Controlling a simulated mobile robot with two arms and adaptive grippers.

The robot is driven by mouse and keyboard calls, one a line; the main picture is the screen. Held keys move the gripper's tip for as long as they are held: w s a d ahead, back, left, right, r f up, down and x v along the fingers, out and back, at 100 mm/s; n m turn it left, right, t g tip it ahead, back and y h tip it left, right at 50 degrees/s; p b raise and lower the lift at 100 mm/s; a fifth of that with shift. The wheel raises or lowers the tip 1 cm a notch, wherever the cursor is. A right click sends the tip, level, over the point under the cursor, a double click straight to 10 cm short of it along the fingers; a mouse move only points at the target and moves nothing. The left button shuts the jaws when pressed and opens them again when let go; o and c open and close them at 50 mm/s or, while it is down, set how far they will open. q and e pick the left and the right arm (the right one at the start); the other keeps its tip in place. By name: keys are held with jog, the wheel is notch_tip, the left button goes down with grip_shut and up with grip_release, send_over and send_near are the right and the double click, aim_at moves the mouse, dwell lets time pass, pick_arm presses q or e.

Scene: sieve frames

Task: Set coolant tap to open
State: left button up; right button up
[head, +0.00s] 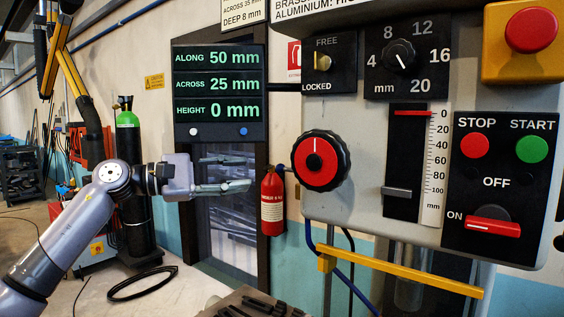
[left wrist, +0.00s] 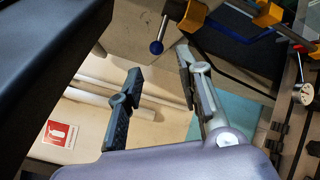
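The lever with a blue ball end (left wrist: 156,47) shows in the left wrist view, beyond my fingertips; I take it for the coolant tap. In the head view a small blue knob (head: 281,168) shows at the machine's left edge, beside the red dial, and may be the same part. Whether the tap is open or closed cannot be told. My left gripper (head: 248,185) reaches in from the left, short of the machine. Its two fingers stand apart and empty in the left wrist view (left wrist: 160,70). My right gripper is not in view.
The red dial (head: 319,161) and control panel (head: 502,188) are on the machine. A yellow bar (head: 400,272) runs below, with a blue hose (head: 345,269) behind it. A readout (head: 219,95) hangs behind my left gripper. A fire extinguisher (head: 272,204) is on the wall.

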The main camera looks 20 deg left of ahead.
aim_at(278, 170)
pick_arm(q)
jog(key=p+x, duration=0.3)
jog(key=x, duration=0.6)
jog(key=shift+w+r+p, duration=0.1)
jog(key=shift+p, duration=0.3)
jog(key=shift+w+d, duration=0.25)
jog(key=shift+d, duration=0.15)
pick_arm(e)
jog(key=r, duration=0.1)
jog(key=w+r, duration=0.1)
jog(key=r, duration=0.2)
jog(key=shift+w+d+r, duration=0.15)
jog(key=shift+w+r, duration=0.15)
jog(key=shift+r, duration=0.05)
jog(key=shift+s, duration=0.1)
pick_arm(q)
jog(key=shift+c, duration=0.8)
grip_shut()
